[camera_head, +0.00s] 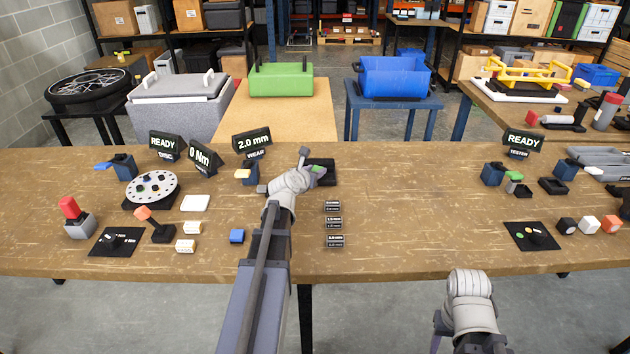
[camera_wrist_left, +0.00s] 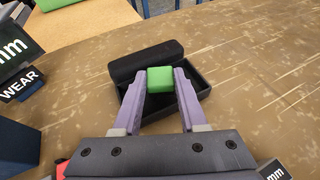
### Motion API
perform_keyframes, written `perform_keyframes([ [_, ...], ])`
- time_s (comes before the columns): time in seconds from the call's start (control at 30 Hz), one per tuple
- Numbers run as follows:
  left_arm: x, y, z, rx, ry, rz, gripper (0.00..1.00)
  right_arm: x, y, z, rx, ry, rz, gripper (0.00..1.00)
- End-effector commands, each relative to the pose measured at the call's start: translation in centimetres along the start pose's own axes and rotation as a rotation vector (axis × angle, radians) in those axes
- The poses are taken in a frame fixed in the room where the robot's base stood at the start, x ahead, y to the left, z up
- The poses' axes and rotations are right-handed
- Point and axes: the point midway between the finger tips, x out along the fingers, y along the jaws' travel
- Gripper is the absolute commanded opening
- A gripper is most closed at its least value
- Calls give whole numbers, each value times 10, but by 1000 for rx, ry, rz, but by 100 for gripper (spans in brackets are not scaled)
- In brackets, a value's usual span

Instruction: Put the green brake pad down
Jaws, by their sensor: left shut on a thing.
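The green brake pad (camera_wrist_left: 161,79) is a small green block between the fingers of my left gripper (camera_wrist_left: 160,88), which is shut on it. In the wrist view the pad shows over an open black box (camera_wrist_left: 190,57); I cannot tell whether it touches the box floor. In the head view the left gripper (camera_head: 306,172) reaches to the black box (camera_head: 326,166), and the green pad (camera_head: 318,169) shows at its near left part. My right arm is at the lower right of the head view, its fingers out of sight.
The wear gauge with a "2.0 mm" sign (camera_head: 252,140) stands just left of the left gripper. Several small labelled blocks (camera_head: 333,222) lie right of the left arm. The bench right of centre is clear.

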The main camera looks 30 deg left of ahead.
Motion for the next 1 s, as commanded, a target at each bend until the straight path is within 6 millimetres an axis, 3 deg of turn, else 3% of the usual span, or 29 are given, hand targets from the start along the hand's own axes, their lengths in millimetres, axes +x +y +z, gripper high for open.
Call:
perform_keyframes([
  [0.03,5,0,-12,0,0,0,0,13,-1,-1,0,0,0,50],
  [0.1,7,0,-16,0,0,0,0,17,-2,-1,0,0,0,50],
  [0.5,7,0,-18,0,0,0,0,19,-2,-1,0,0,0,50],
  [0.53,7,0,-16,0,0,0,45,17,-2,-1,0,0,0,50],
  [0.77,7,0,-16,0,0,0,71,17,-2,-1,0,0,0,50],
  [1.0,6,0,-16,0,0,0,72,17,-2,-1,0,0,0,50],
])
